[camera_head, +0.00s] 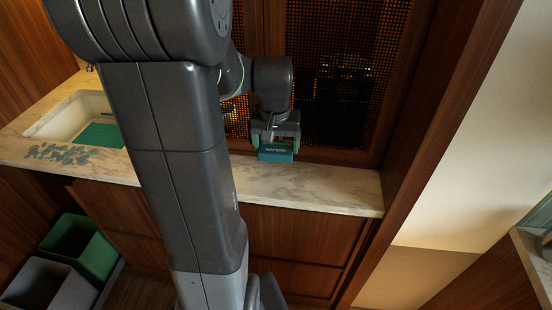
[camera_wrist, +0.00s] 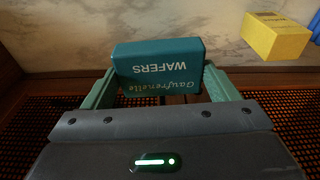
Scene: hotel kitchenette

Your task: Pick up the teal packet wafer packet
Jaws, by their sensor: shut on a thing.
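The teal wafer packet (camera_wrist: 158,62) is a small box with "Gaufrenelle WAFERS" lettering, upside down in the wrist view. It also shows in the head view (camera_head: 275,155), at the lower end of my gripper. My gripper (camera_wrist: 155,82) has its two green fingers on either side of the packet, shut on it. In the head view my gripper (camera_head: 276,143) is over the back part of the marble counter (camera_head: 310,187), near the perforated screen. I cannot tell whether the packet touches the counter.
A yellow box (camera_wrist: 275,38) stands on the counter at the upper right of the wrist view; my arm may hide it in the head view. A sink (camera_head: 75,115) is at the left. Bare counter lies right of my gripper, up to a wooden side panel (camera_head: 405,120).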

